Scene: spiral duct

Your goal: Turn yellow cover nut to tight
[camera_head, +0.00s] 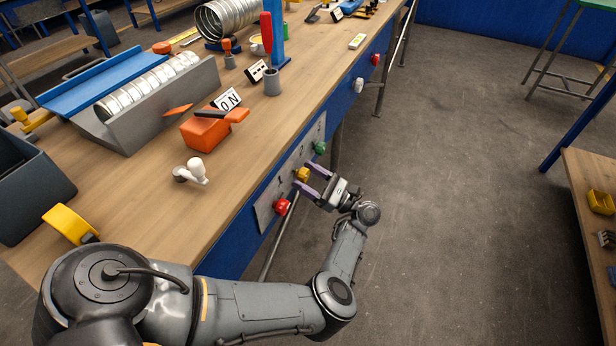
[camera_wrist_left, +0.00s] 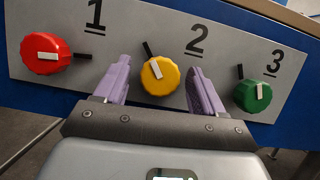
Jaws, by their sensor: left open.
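The yellow cover nut (camera_wrist_left: 160,76) is a round knob with a white pointer mark, under the number 2 on a grey panel (camera_wrist_left: 125,50). It also shows in the head view (camera_head: 302,174). A black mark on the panel sits at its upper left, and the white mark points roughly that way. My left gripper (camera_wrist_left: 160,82) is open, with one purple finger on each side of the yellow nut and a visible gap at both sides. In the head view the left gripper (camera_head: 306,181) faces the panel from the aisle side. My right gripper is not in view.
A red knob (camera_wrist_left: 45,53) under 1 and a green knob (camera_wrist_left: 252,95) under 3 flank the yellow one. The panel is on the front of a wooden workbench (camera_head: 240,165) holding tools and an orange box (camera_head: 203,132). The aisle floor (camera_head: 450,200) is clear.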

